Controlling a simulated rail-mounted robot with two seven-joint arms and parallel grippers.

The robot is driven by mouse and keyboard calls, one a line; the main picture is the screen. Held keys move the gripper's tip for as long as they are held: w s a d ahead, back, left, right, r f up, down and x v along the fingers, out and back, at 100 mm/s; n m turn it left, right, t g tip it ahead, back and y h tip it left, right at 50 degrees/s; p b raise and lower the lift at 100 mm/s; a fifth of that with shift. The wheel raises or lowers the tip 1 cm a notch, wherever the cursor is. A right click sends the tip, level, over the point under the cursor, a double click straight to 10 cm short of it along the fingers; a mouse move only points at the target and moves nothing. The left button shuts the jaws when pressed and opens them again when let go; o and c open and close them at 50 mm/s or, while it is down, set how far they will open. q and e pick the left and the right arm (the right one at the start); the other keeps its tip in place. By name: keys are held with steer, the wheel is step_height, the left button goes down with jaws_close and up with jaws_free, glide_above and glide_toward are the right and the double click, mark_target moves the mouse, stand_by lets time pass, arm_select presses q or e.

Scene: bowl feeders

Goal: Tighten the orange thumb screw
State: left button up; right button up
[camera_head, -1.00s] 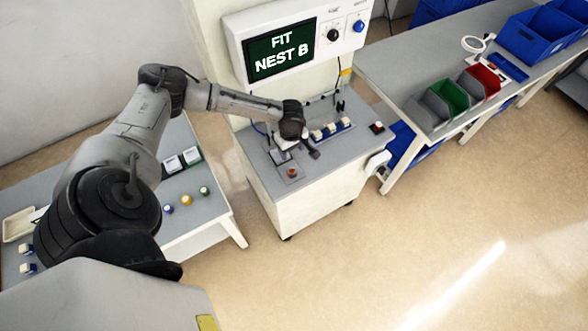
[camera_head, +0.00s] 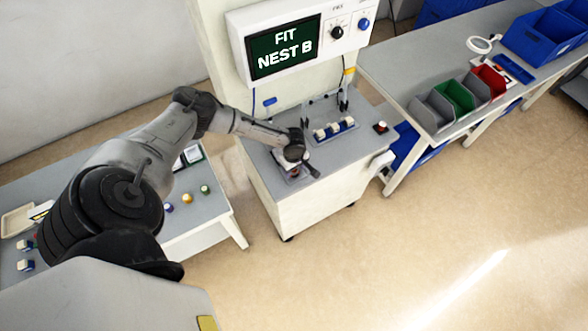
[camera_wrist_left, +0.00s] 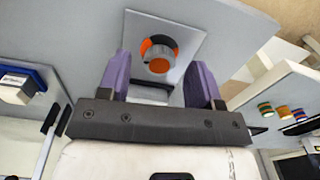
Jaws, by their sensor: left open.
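The orange thumb screw (camera_wrist_left: 159,60) shows in the left wrist view, on a light grey plate on the machine's worktop. My left gripper (camera_wrist_left: 160,82) is open, with one purple finger on each side of the screw's line and the screw just beyond the fingertips. I see no contact. In the head view my left gripper (camera_head: 300,168) is over the front left of the worktop and hides the screw. My right gripper is not in view.
The machine's screen (camera_head: 284,50) reads "FIT NEST B". A row of white-and-blue parts (camera_head: 333,130) stands behind my left gripper, with a red button (camera_head: 380,127) to the right. Several coloured knobs (camera_head: 187,198) lie on the left table.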

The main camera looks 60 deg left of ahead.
arm_select(q)
steer(key=shift+f, duration=0.35)
steer(key=shift+c, duration=0.4)
